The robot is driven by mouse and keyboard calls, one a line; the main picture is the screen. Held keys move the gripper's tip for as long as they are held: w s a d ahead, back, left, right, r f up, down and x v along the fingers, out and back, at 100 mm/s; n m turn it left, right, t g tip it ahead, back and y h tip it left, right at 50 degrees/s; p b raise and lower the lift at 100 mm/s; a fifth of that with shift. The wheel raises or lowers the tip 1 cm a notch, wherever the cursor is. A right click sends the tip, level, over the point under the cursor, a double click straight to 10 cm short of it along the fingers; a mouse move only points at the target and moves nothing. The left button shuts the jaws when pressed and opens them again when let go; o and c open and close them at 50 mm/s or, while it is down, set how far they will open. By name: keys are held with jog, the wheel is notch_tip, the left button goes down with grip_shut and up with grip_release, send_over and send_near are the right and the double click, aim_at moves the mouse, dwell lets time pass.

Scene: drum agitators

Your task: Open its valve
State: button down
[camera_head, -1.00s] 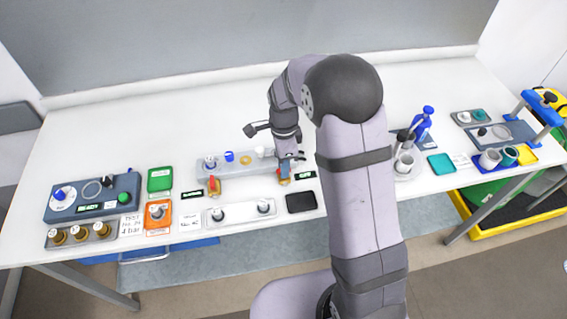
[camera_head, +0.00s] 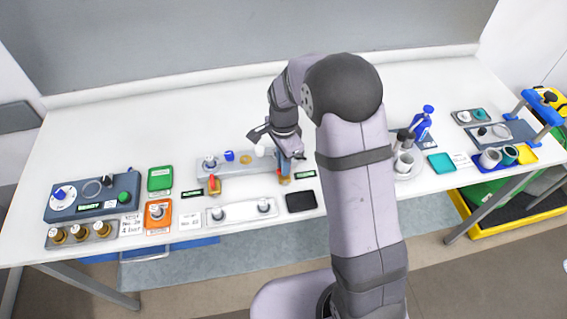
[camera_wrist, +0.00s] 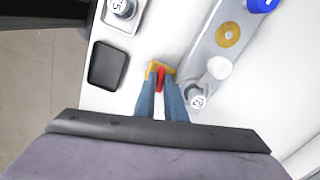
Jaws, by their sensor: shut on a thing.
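A brass valve with a red lever shows in the wrist view, with its brass body (camera_wrist: 154,67) beyond my fingertips and the red lever (camera_wrist: 160,77) between them. My gripper (camera_wrist: 161,91) is shut on the red lever with its two blue fingers. In the head view my gripper (camera_head: 285,172) reaches down to this valve at the right front of the grey manifold (camera_head: 240,166); the fingers mostly hide the lever there. A second brass valve with a red lever (camera_head: 214,185) stands at the manifold's left front, apart from my gripper.
A blue cap (camera_wrist: 262,4), a brass ring (camera_wrist: 228,34) and a white-topped fitting (camera_wrist: 219,68) sit along the manifold close to my gripper. The table behind the manifold is clear.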

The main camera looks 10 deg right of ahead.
jog(key=n, duration=0.4)
jog(key=shift+n, duration=0.3)
jog(key=n, duration=1)
jog(key=shift+r, duration=0.1)
jog(key=c, duration=2.1)
grip_release()
jog(key=shift+r+b, duration=1)
jog(key=shift+r, duration=2.65)
